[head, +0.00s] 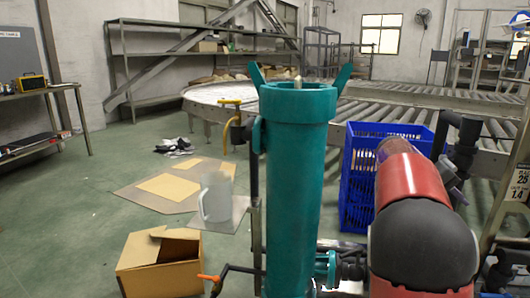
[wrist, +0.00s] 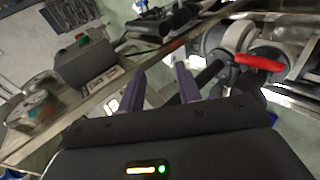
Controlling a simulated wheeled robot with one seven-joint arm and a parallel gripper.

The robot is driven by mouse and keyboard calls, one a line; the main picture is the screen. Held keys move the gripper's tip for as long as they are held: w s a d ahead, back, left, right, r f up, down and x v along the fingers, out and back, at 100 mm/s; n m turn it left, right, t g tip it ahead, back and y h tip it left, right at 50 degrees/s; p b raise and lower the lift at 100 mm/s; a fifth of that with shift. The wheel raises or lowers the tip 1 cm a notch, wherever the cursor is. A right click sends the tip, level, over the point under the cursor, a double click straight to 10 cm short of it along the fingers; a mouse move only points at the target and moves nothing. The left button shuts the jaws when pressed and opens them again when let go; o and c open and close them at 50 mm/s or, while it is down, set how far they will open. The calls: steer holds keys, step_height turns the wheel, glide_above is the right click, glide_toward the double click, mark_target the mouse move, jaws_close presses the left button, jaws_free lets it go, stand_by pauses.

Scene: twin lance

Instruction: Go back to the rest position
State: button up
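My gripper (wrist: 159,82) shows in the wrist view, with its two purple fingers standing apart. No object shows between the fingertips, so it looks open and empty. The fingers point over the edge of a cluttered bench or shelf (wrist: 100,97). A red-handled valve (wrist: 258,62) on grey pipework is to the right of the fingers. The gripper does not show in the head view. A red and dark rounded link at the right of the head view looks like part of my arm.
A teal upright pipe (head: 296,180) stands close in the middle. A blue crate (head: 358,190) and roller conveyor (head: 400,112) are behind it. An open cardboard box (head: 160,268) and a clear jug (head: 215,197) are at left. A grey button box (wrist: 88,60) is near the gripper.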

steer(key=s+a+f+n+t+y+p, duration=0.1)
steer(key=s+a+t+y, duration=0.1)
steer(key=s+a, duration=0.6)
steer(key=s+a+f+n+t+y+p, duration=0.1)
steer(key=s+a+f+t+y+p, duration=0.1)
steer(key=s+a+y, duration=0.3)
steer(key=s+a+f+t+y+p, duration=0.1)
steer(key=s+a+t+y, duration=0.1)
steer(key=s+a, duration=1)
steer(key=a+y, duration=0.1)
steer(key=a, duration=0.4)
steer(key=shift+a+f+n+t+y+p, duration=0.3)
steer(key=shift+a+n+t+p, duration=0.05)
steer(key=shift+n+t+p, duration=0.05)
steer(key=shift+o, duration=0.4)
